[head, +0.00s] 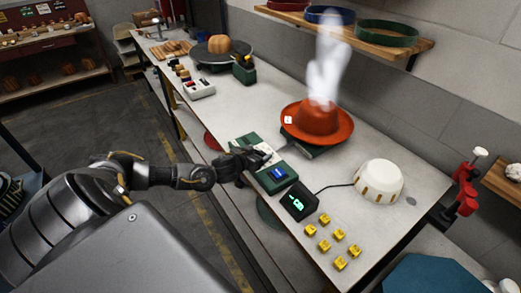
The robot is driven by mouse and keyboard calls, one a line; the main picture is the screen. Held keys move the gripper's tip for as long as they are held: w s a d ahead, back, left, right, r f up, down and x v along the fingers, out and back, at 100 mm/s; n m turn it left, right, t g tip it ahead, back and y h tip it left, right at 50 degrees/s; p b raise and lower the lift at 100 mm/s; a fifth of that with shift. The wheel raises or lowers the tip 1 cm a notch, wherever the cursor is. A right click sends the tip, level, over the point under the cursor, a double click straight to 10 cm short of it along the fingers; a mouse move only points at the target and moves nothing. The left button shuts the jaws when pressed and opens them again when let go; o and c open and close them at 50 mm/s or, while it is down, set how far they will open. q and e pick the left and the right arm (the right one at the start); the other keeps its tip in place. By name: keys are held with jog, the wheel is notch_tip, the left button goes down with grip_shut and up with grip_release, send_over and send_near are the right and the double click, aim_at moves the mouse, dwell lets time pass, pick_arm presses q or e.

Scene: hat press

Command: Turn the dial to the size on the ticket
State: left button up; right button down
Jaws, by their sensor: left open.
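My left gripper (243,160) is open over the green box with a pale top panel (262,153), near the front edge of the bench. Whether its fingers touch the box, and any dial there, cannot be made out. An orange-red hat (318,122) sits on a dark base behind the box, with white steam (327,65) rising from it. A small white ticket (288,120) is on the hat; its writing is too small to read. A green box part with a blue display (278,173) is right of the gripper. My right gripper does not show.
A black box with green digits (299,201), a white dome (378,180) and several yellow blocks (340,263) stand on the right of the bench (330,185). A white switch box (199,88) and a round wooden block (219,44) stand further back. A red clamp (465,190) is at the right.

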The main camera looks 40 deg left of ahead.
pick_arm(q)
jog(key=shift+x, duration=1.2)
jog(key=shift+c, duration=0.4)
jog(key=c, duration=0.9)
jog(key=shift+o, duration=0.2)
jog(key=m+h+b, duration=0.1)
jog(key=m+h, duration=0.2)
jog(key=h, duration=0.1)
jog(key=shift+a+f+m, duration=0.1)
jog(key=shift+f+m, duration=0.05)
jog(key=shift+m, duration=0.15)
jog(key=shift+m+g+h+b, duration=0.3)
jog(key=shift+m+h+b, duration=0.25)
jog(key=shift+h, duration=0.15)
jog(key=m+g+h+b, duration=0.2)
jog(key=m+h+b, duration=0.1)
jog(key=b, duration=0.2)
jog(key=m+g+h+b, duration=0.2)
jog(key=m+h+b, duration=0.1)
jog(key=b, duration=0.2)
jog(key=shift+m+h, duration=0.3)
jog(key=shift+m, duration=0.05)
jog(key=shift+m+g+h+b, duration=0.3)
jog(key=shift+m+g+b, duration=0.25)
jog(key=shift+b, duration=0.4)
